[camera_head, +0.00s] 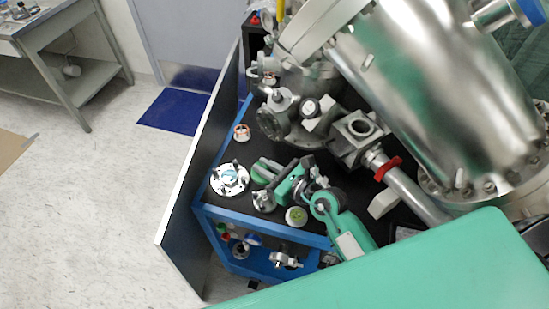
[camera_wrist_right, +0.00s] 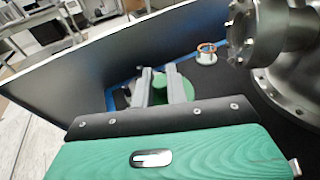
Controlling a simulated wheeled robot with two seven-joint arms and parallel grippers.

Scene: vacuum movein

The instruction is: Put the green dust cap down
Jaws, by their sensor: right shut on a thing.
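The green dust cap (camera_head: 260,172) is at the tip of my right gripper (camera_head: 273,174), over the black top of the blue cart (camera_head: 238,210). In the right wrist view the cap (camera_wrist_right: 184,80) is a green disc at the fingers. The right gripper (camera_wrist_right: 160,88) is shut on it, and the fingers hide part of it. I cannot tell whether the cap touches the cart top. My left gripper is not in view.
A silver flange with a teal centre (camera_head: 229,178) lies left of the gripper. A white piece with an orange ring (camera_head: 241,132) stands behind it. Metal vacuum fittings (camera_head: 285,118) and a large steel chamber (camera_head: 430,80) crowd the right. A panel (camera_head: 200,165) borders the cart's left.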

